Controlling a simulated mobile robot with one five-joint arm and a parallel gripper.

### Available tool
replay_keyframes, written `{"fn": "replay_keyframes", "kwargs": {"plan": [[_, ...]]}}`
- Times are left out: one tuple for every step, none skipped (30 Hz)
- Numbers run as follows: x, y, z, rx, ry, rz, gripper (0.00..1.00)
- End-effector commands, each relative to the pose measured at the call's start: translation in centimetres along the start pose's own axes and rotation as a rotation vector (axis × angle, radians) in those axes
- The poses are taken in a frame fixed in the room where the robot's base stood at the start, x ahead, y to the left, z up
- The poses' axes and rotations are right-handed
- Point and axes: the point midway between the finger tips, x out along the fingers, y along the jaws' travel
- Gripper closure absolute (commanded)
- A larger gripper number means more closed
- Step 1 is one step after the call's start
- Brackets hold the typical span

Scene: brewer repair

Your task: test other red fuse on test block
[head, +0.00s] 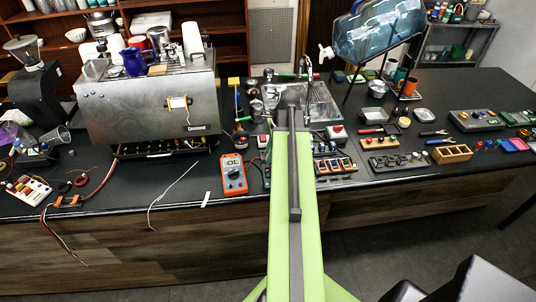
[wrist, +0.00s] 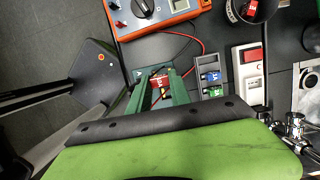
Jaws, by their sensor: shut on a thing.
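My gripper (wrist: 162,84) is shut on a small red fuse (wrist: 158,79) in the wrist view. The fuse is partly hidden between the green fingers. A dark green block (wrist: 139,76), which looks like the test block, lies at the fingertips; whether the fuse touches it I cannot tell. The orange multimeter (head: 233,174) stands beside it, reading what looks like OL in the head view; it also shows at the top of the wrist view (wrist: 165,14). A red lead (wrist: 201,40) curves from it toward the block. In the head view my arm hides the gripper.
A grey tray (wrist: 198,92) with blue and green fuses sits right of the gripper in the wrist view. Beyond it is a white box with a red switch (wrist: 250,55). A steel espresso machine (head: 150,105) stands at the left. Loose wire (head: 172,196) lies near the counter's front edge.

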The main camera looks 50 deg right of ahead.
Motion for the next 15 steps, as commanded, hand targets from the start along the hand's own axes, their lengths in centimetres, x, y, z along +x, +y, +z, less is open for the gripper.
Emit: {"fn": "replay_keyframes", "kwargs": {"plan": [[0.6,0.0,-0.1,-0.001,0.000,0.000,1.00],[0.9,0.0,-0.1,-0.001,0.000,0.000,1.00],[1.2,0.0,-0.2,-0.001,0.000,0.000,1.00],[1.5,0.0,-0.3,-0.002,0.000,0.000,1.00],[1.8,0.0,-0.3,-0.002,0.000,0.000,1.00],[2.2,0.0,-0.5,-0.002,0.000,0.000,1.00],[2.5,0.0,-0.5,-0.002,0.000,0.000,1.00],[2.8,0.0,-0.6,-0.002,0.000,0.000,1.00],[3.2,0.0,-0.7,-0.002,0.000,0.000,1.00],[3.5,0.0,-0.8,-0.002,0.000,0.000,1.00],[3.8,0.0,-0.8,-0.002,0.000,0.001,1.00],[4.2,0.0,-0.9,-0.002,0.000,0.001,1.00],[4.5,0.0,-1.0,-0.002,0.000,0.001,1.00],[4.8,0.0,-1.1,-0.002,0.000,0.001,1.00],[5.2,0.0,-1.2,-0.002,0.000,0.001,1.00]]}}
